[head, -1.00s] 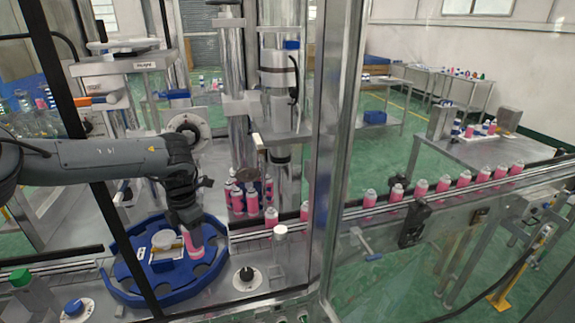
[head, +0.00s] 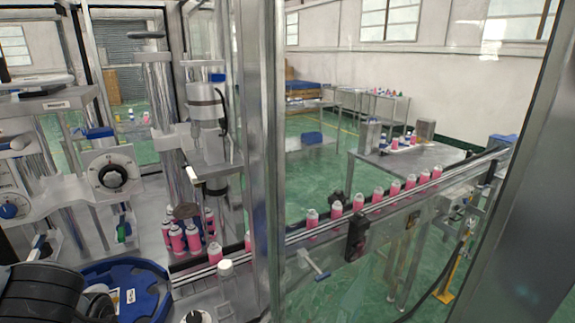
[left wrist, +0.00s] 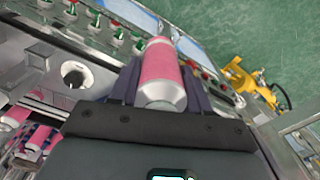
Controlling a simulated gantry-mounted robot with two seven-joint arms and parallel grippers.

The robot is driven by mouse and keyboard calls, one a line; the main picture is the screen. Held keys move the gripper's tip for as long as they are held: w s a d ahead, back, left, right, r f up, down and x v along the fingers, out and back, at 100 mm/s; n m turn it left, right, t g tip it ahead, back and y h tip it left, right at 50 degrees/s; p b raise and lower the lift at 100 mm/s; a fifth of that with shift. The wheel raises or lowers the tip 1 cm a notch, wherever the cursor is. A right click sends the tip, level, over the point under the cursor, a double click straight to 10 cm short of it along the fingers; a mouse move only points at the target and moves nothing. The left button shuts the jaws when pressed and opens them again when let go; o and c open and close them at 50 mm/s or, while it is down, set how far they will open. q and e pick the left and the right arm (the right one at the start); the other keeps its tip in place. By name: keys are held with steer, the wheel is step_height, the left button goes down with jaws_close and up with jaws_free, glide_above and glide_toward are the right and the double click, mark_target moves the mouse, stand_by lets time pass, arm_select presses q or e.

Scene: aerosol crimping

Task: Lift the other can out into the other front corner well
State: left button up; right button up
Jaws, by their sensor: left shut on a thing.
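In the left wrist view my left gripper (left wrist: 160,88) is shut on a pink can (left wrist: 161,72) with a silvery end, one dark finger on each side of it. My left gripper's fingers and the held can do not show in the head view. My right gripper is in neither view.
Several pink cans (head: 177,238) stand grouped behind the conveyor. More ride the conveyor (head: 325,232) to the right. A metal post (head: 262,150) stands in front of it. Several buttons (left wrist: 118,34) line a panel near the held can. A yellow fixture (left wrist: 245,82) is at right.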

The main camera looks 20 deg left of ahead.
arm_select(q)
steer(key=s+m, duration=0.1)
steer(key=f+m, duration=0.1)
steer(key=m, duration=0.1)
steer(key=shift+s+d+m, duration=0.2)
steer(key=shift+s+m, duration=0.1)
steer(key=shift+s, duration=0.05)
steer(key=m, duration=0.2)
steer(key=shift+w+a+m, duration=0.1)
steer(key=shift+w+m, duration=0.05)
steer(key=shift+m, duration=0.15)
